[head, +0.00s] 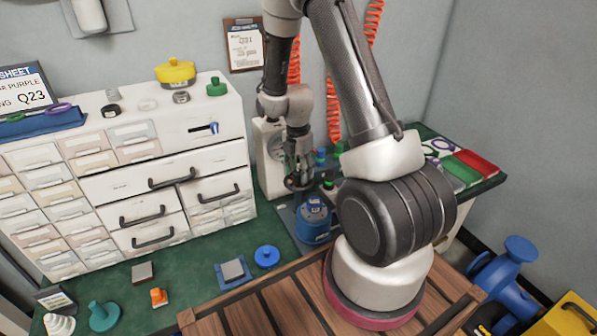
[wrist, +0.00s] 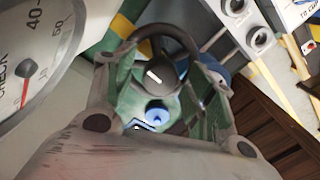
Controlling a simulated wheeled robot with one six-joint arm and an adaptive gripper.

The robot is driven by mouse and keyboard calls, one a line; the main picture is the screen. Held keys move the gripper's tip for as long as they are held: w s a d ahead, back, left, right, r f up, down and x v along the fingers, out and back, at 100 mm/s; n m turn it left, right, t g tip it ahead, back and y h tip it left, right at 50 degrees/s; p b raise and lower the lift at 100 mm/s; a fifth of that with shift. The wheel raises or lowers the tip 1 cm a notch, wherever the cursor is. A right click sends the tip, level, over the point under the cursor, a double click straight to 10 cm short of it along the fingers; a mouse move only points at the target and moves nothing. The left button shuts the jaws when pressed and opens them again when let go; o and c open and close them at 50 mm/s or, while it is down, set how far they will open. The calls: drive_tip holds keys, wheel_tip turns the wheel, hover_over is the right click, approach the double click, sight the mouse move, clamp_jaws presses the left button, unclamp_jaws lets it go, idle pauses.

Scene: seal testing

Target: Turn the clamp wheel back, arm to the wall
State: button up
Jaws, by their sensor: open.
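The clamp wheel is a dark ring (wrist: 168,32) with a dark hub bearing a white mark (wrist: 155,76). In the head view the wheel (head: 299,183) sits low in front of the white gauge stand, partly hidden by my gripper. My gripper (head: 298,168) points down at the wheel. In the wrist view my gripper (wrist: 160,95) is open, its two green-padded fingers on either side of the hub, with the rim arching beyond them. I cannot tell whether the fingers touch the wheel. A blue body (head: 313,220) stands just below and right of the wheel.
A white gauge stand (head: 268,150) is close behind my gripper; its dial (wrist: 35,50) fills the left of the wrist view. White drawers (head: 150,190) stand left. A blue round cap (head: 266,256) and grey block (head: 233,270) lie on the green bench. Red and green trays (head: 470,165) are right.

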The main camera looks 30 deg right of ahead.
sight(298, 172)
wheel_tip(298, 172, up, 12)
drive_tip(key=shift+w+f, duration=0.2)
idle(0.5)
drive_tip(key=s+a+r+m+t, duration=0.3)
drive_tip(key=s+r+m+t, duration=0.1)
drive_tip(key=s+r+m, duration=1.7)
drive_tip(key=s, duration=0.3)
drive_tip(key=shift+s+a+m+t, duration=0.15)
drive_tip(key=shift+s+m+t, duration=0.1)
drive_tip(key=shift+m+t, duration=0.15)
drive_tip(key=shift+r, duration=0.1)
